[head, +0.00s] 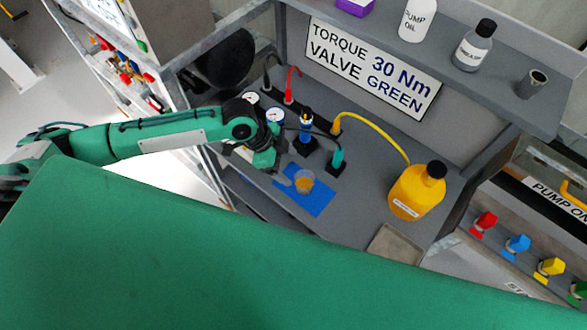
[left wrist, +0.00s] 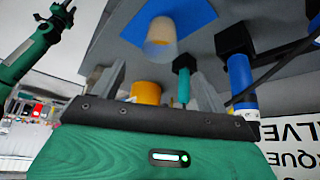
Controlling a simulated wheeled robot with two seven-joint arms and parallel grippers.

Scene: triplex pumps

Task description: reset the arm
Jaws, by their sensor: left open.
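My left arm comes in from the left in the head view. Its gripper (head: 283,178) hangs just left of a small translucent cup (head: 304,181) with an amber tint, which stands on a blue mat (head: 316,203). In the left wrist view my left gripper (left wrist: 157,85) is open, its two fingers apart with nothing held between them. The cup (left wrist: 160,40) and the blue mat (left wrist: 190,14) show beyond the fingertips there. A green arm link of mine shows at the upper left of that view. My right gripper cannot be made out.
A yellow bottle (head: 418,190) stands to the right with a yellow hose (head: 380,122) behind it. Blue (head: 305,140) and teal (head: 338,157) tools stand upright close to the gripper. A gauge (head: 275,115) is near the wrist. A shelf (head: 505,85) overhangs the back.

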